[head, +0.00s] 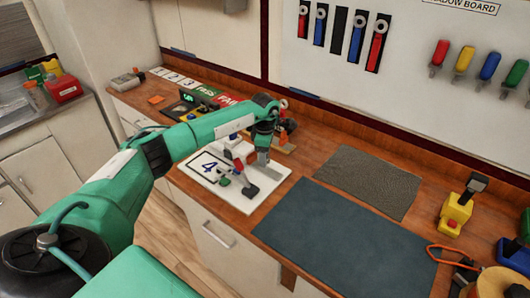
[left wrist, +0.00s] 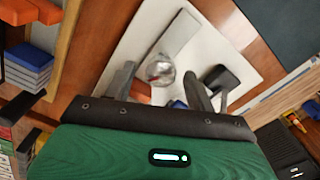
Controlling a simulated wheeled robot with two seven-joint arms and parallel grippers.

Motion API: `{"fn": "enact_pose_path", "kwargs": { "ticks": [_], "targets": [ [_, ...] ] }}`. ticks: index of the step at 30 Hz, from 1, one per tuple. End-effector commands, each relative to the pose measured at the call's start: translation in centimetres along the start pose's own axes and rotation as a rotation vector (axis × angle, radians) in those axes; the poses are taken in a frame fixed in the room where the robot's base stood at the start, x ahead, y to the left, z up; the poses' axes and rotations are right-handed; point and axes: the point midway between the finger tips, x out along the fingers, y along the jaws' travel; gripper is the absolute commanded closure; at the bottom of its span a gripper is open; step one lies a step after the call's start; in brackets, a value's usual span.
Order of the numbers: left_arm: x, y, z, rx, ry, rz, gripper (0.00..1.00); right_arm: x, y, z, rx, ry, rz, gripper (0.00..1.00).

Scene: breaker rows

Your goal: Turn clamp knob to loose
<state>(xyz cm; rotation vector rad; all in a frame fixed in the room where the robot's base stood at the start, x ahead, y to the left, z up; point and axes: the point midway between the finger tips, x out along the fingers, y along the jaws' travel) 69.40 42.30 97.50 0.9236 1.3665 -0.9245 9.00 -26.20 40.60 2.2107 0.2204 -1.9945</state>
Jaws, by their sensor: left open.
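A white board (head: 257,193) marked with a 4 lies on the wooden bench and carries a small red and white fixture (head: 238,150). In the left wrist view a round, shiny knob-like part (left wrist: 160,70) with a red mark sits between my fingers; which way it is turned is too small to tell. My left gripper (head: 263,155) reaches over the board from the left. Its two fingers (left wrist: 158,88) are apart on either side of the round part, and contact cannot be told. The arm and gripper hide part of the fixture in the head view. My right gripper is not seen.
A blue-grey mat (head: 345,235) and a grey mat (head: 368,182) lie clear to the right. A yellow device (head: 456,213) stands farther right. Tools hang on the wall.

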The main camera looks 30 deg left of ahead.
Motion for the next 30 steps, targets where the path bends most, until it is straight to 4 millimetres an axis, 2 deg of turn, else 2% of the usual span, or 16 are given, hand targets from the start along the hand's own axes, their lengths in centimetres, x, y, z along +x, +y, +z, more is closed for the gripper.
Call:
{"fn": "enact_pose_path", "kwargs": {
  "ticks": [7, 14, 23, 30],
  "targets": [
    [0.1, 0.0, 0.0, 0.001, 0.0, 0.0, 0.45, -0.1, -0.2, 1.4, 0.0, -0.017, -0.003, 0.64],
    [0.1, 0.0, 0.0, 0.001, 0.0, 0.0, 0.89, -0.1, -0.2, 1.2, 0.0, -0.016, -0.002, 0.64],
    [0.1, 0.0, 0.0, -0.028, 0.0, 0.001, 0.89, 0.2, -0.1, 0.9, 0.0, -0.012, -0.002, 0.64],
    [0.2, 0.0, 0.0, -0.152, 0.0, 0.001, 0.89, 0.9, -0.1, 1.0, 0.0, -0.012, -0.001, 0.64]
  ]
}}
